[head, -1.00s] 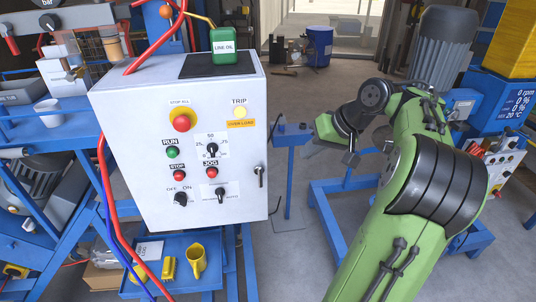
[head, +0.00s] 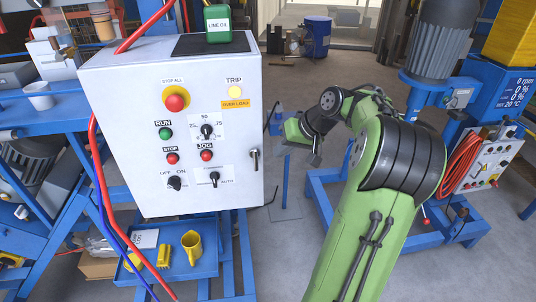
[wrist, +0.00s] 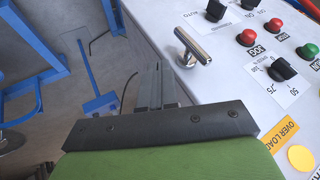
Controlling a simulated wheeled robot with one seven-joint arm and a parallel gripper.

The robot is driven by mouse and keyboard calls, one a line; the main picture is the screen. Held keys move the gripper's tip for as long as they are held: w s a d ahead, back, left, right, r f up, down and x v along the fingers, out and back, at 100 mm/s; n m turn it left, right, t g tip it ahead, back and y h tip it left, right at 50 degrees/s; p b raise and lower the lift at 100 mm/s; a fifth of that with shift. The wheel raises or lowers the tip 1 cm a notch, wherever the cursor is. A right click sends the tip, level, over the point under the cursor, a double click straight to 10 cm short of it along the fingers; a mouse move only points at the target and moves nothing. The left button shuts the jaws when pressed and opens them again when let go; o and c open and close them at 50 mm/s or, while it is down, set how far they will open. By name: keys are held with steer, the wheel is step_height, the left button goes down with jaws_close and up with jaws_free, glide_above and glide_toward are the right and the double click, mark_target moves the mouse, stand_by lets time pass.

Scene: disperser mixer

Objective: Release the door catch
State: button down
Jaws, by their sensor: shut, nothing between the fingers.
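The white control box (head: 140,115) stands at the left in the head view, its door facing me. Its door catch, a small metal lever handle (head: 254,160), is at the door's right edge and points up and down. In the wrist view the same handle (wrist: 192,46) shows as a silver bar on the white door, right of and beyond the fingers. My gripper (head: 316,160) is to the right of the box, apart from the handle. In the wrist view my gripper (wrist: 158,72) has its fingers together and empty, beside the door's edge.
The box carries a green LINE OIL can (head: 217,24), buttons and knobs. A blue tray (head: 205,262) with yellow items sits below it. A blue-framed machine (head: 440,90) stands at the right. Open floor lies between.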

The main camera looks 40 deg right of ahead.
mark_target(255, 157)
steer(key=w+a, duration=0.2)
steer(key=a, duration=0.1)
steer(key=shift+a+r, duration=0.1)
steer(key=shift+r, duration=0.05)
